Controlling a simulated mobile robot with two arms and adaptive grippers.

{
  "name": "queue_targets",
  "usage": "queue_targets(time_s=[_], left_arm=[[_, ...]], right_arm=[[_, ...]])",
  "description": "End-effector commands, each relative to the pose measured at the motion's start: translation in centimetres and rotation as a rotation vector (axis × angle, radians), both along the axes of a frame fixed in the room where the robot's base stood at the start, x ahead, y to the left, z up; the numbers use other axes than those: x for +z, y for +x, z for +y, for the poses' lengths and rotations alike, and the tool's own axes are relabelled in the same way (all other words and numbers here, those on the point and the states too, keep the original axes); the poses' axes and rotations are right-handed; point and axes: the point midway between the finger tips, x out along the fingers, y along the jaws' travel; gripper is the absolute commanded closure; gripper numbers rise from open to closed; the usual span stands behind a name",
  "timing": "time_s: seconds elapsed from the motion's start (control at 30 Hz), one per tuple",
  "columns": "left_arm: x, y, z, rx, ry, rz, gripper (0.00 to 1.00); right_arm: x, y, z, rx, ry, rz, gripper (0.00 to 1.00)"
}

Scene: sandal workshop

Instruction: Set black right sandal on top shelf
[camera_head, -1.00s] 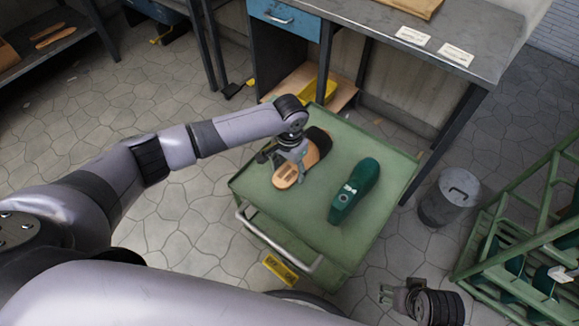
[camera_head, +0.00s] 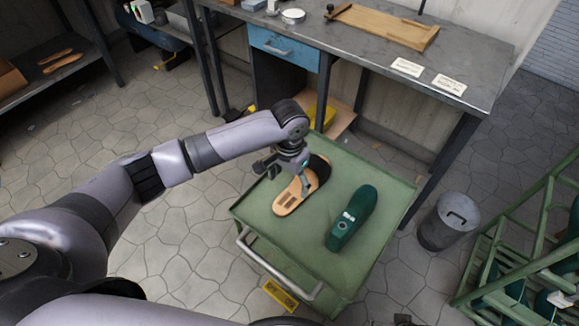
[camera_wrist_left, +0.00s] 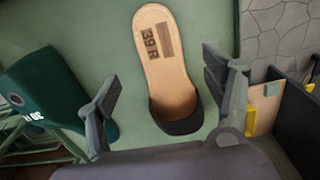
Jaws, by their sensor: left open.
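The sandal (camera_head: 291,201) has a tan insole and a black strap. It lies flat on the green cart top (camera_head: 262,210). The left wrist view shows the sandal (camera_wrist_left: 160,60) with "39 R" on its heel and the black strap towards the gripper. My left gripper (camera_head: 289,178) is open above the sandal and partly hides it in the head view. In the left wrist view its two fingers stand apart on either side of the sandal, holding nothing. A small dark part at the bottom edge may be my right gripper; its fingers cannot be made out.
A dark green shoe last (camera_head: 352,218) lies beside the sandal on the cart. A green rack (camera_head: 520,235) stands at the right, with a metal bin (camera_head: 447,222) near it. A workbench (camera_head: 470,60) is behind the cart. A low shelf (camera_head: 75,60) holds insoles at upper left.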

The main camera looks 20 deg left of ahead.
Motion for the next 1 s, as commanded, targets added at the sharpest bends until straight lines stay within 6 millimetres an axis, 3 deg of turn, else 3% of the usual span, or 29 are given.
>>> queue_targets(time_s=[0.1,0.3,1.0], left_arm=[[2.4,0.1,0.0,0.000,-0.001,-0.002,0.26],[4.4,0.0,0.0,0.001,-0.001,0.000,0.26],[4.3,-0.6,-0.6,-0.014,-0.012,0.000,0.26]], right_arm=[[-1.6,-0.7,-0.1,0.002,-0.002,0.013,0.43],[-3.5,-1.5,-0.2,0.003,-0.002,0.021,0.43],[-3.9,-1.6,-0.2,0.004,-0.002,0.022,0.43]])
